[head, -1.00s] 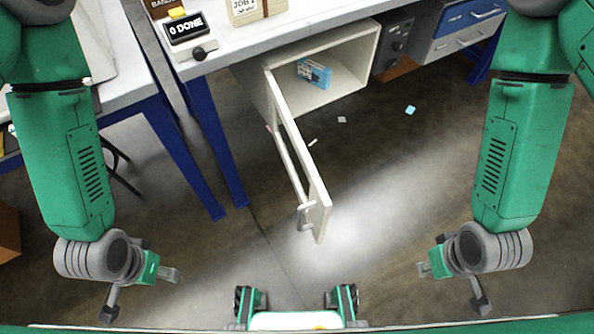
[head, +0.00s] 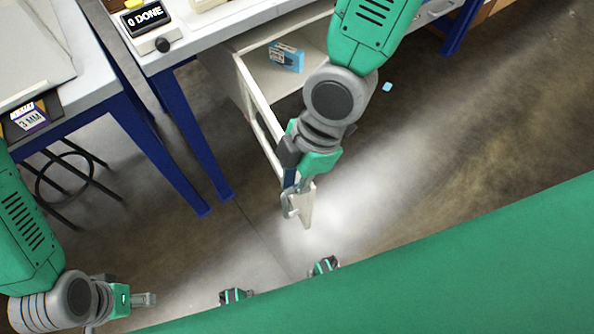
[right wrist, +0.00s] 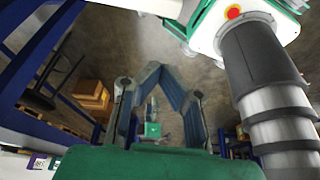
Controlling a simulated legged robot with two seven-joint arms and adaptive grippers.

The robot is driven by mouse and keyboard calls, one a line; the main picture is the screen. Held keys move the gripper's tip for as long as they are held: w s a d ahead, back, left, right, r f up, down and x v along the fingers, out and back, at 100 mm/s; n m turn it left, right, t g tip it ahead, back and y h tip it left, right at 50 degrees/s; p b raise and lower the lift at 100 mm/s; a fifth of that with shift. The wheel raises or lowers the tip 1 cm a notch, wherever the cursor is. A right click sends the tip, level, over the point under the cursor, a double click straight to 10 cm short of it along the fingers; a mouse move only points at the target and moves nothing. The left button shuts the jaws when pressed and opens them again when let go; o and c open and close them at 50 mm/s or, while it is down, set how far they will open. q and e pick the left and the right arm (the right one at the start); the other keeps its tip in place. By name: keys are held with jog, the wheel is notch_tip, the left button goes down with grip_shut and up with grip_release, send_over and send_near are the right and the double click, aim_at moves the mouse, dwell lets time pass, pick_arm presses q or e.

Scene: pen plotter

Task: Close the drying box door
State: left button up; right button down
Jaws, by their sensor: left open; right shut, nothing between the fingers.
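The white drying box (head: 262,70) sits under the workbench in the head view, with a blue carton (head: 287,57) inside. Its door (head: 308,206) stands wide open, jutting toward me. My right gripper (head: 290,187) is at the door's free end by the handle (head: 291,206). It is shut with nothing in it; whether it touches the door I cannot tell. My right arm hides part of the box and door. In the right wrist view the shut fingers (right wrist: 163,70) show over the floor. My left gripper (head: 145,300) is open and empty at lower left, far from the door.
The workbench (head: 205,40) has blue legs (head: 190,125) left of the box. A display reading "0 DONE" (head: 145,18) stands on it. A second table (head: 90,85) and a dark stool (head: 65,180) are at left.

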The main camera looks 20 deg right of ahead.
aim_at(284, 197)
jog(key=f, duration=0.1)
jog(key=d+f+b, duration=0.1)
jog(key=f, duration=0.1)
jog(key=d+f+b, duration=0.1)
jog(key=shift+w+d+f, duration=0.2)
jog(key=shift+f, duration=0.05)
jog(key=shift+a, duration=0.15)
